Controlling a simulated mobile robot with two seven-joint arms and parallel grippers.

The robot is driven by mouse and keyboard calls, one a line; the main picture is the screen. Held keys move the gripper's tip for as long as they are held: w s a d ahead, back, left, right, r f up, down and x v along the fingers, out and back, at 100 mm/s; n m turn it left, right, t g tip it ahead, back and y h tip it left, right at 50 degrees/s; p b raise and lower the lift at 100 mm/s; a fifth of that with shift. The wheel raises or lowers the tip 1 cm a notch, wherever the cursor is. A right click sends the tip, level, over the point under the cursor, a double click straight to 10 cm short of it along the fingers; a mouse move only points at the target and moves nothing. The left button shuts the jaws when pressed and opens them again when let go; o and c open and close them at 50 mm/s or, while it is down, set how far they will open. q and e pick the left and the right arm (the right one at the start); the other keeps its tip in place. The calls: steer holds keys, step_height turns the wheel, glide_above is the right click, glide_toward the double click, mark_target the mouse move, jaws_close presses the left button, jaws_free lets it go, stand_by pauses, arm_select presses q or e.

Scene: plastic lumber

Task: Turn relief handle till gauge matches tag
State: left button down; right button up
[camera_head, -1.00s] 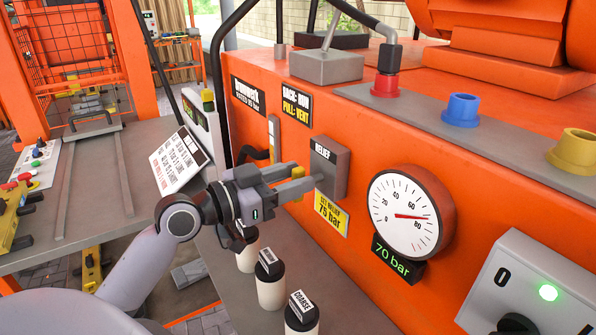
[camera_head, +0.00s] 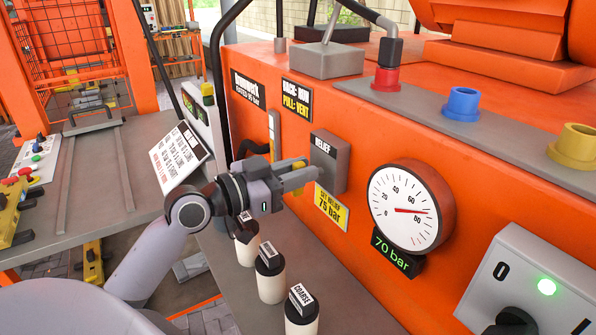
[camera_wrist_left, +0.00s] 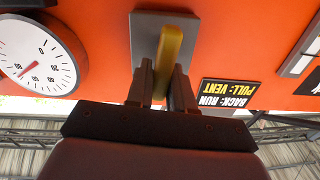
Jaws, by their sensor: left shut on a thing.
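The relief box (camera_head: 329,160) is a grey block labelled RELIEF on the orange machine face. Its yellow handle (camera_wrist_left: 172,58) lies between my left gripper's fingers (camera_wrist_left: 163,85) in the left wrist view. In the head view my left gripper (camera_head: 300,176) is shut on the handle and partly hides it. The round gauge (camera_head: 402,208) is right of the box; its red needle lies between 60 and 80, and its green display (camera_head: 391,253) reads 70 bar. The yellow tag (camera_head: 331,207) below the box reads SET RELIEF 75 bar. My right gripper is not in view.
Several white bottles with black caps (camera_head: 270,272) stand below my left wrist. A grey switch box (camera_head: 530,285) with a green light is at the lower right. Red, blue (camera_head: 461,107) and yellow ports line the ledge above. A white sign (camera_head: 181,157) stands left.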

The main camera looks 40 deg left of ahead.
arm_select(q)
steer(key=m, duration=0.1)
steer(key=m+b, duration=0.1)
steer(key=shift+d+f+m+b, duration=0.2)
steer(key=shift+m+b, duration=0.1)
steer(key=shift+s+d+m+b, duration=0.15)
steer(key=shift+m+b, duration=0.15)
steer(key=shift+m, duration=0.6)
steer(key=m, duration=0.4)
steer(key=shift+s+d+f, duration=0.1)
steer(key=shift+d+f, duration=0.05)
steer(key=shift+d, duration=0.1)
steer(key=m, duration=0.2)
steer(key=shift+d+f+m, duration=0.1)
steer(key=shift+f+m, duration=0.05)
steer(key=shift+m, duration=0.25)
steer(key=shift+f+m, duration=0.2)
steer(key=shift+m, duration=1.1)
steer(key=c, duration=1.1)
jaws_free()
